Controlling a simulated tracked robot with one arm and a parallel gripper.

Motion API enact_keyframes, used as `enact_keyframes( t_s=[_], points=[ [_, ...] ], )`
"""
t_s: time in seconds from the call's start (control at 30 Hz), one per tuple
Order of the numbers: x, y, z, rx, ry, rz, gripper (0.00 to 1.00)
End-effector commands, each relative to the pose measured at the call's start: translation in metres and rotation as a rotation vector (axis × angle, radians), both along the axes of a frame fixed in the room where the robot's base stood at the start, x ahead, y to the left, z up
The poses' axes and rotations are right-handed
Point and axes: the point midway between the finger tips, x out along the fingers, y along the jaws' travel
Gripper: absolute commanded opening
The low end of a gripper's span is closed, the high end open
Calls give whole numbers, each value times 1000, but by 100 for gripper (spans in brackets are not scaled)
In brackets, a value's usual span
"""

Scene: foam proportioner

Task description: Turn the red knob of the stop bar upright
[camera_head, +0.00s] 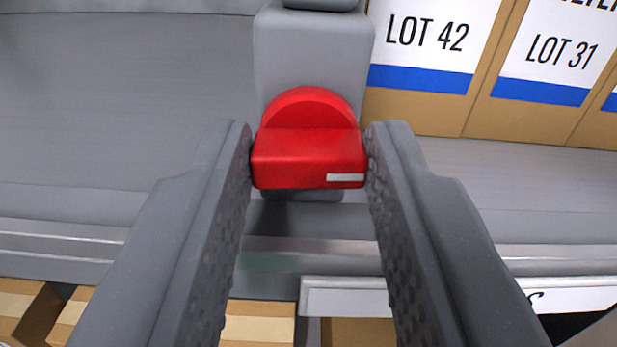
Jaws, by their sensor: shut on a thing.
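The red knob (309,160) is a red bar in front of a round red disc, with a short white mark at the right end of its front face. The bar lies level, side to side in the picture. It sits on the grey stop bar (313,60), which runs up to the top edge of the view. My gripper (309,155) has one finger at each end of the red bar and is shut on it. The fingers hide little of the knob.
Cardboard boxes with white and blue labels, one reading LOT 42 (427,50), another LOT 31 (553,55), stand on the grey shelf at right. The shelf (120,100) is bare at left. Below its metal edge are a white label plate (345,297) and more boxes (258,322).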

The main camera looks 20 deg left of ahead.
Motion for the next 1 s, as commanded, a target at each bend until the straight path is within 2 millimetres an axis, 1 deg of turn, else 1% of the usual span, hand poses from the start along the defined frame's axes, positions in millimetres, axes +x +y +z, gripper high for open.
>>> enact_keyframes(
  t_s=[0.27, 0.7, 1.0],
  points=[
    [0, 0, -1, -193, -61, -1, 6],
    [-1, 2, -3, -568, -183, -1, 6],
    [-1, 2, -2, -737, -240, 0, 6]
  ],
)
